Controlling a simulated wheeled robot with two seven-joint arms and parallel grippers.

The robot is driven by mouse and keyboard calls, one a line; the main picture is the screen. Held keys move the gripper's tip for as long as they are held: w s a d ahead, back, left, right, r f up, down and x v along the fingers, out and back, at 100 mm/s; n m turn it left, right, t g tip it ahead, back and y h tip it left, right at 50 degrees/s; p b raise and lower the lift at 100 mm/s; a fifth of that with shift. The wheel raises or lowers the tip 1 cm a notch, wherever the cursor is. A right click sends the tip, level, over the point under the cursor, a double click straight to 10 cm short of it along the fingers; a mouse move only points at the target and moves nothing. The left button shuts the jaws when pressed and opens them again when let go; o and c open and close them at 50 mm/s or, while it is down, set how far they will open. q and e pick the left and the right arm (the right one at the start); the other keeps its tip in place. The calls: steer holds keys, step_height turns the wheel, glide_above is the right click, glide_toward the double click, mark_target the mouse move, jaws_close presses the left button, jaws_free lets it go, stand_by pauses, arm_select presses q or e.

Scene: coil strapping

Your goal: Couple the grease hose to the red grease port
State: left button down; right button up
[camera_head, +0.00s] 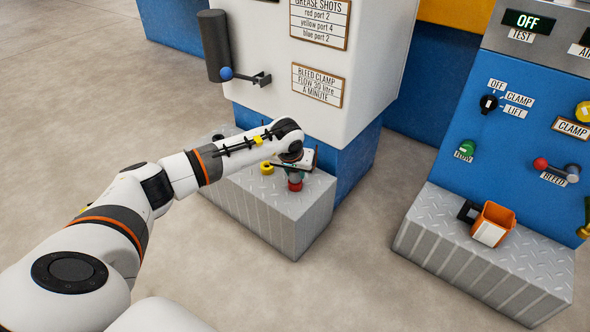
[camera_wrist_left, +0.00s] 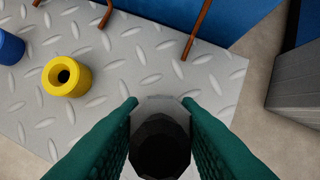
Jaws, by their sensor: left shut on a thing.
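The red grease port (camera_head: 295,186) stands on the metal step, right below my left gripper (camera_head: 294,174) in the head view. In the left wrist view, my green fingers (camera_wrist_left: 160,104) are shut on a dark round piece with a pale rim (camera_wrist_left: 160,145), which looks like the end of the grease hose. The red port does not show in that view; the held piece seems to cover it. I cannot tell whether the piece touches the port. The yellow port (camera_head: 267,168) is beside it, also in the wrist view (camera_wrist_left: 67,76). My right gripper is not in view.
A blue port (camera_wrist_left: 10,47) lies beyond the yellow one. Thin brown rods (camera_wrist_left: 196,30) rise from the step (camera_head: 250,205) near the blue base wall. An orange bin (camera_head: 494,222) sits on another step at the right, with bare floor between.

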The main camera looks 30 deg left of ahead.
arm_select(q)
steer(key=shift+f, duration=0.15)
steer(key=c, duration=1)
jaws_free()
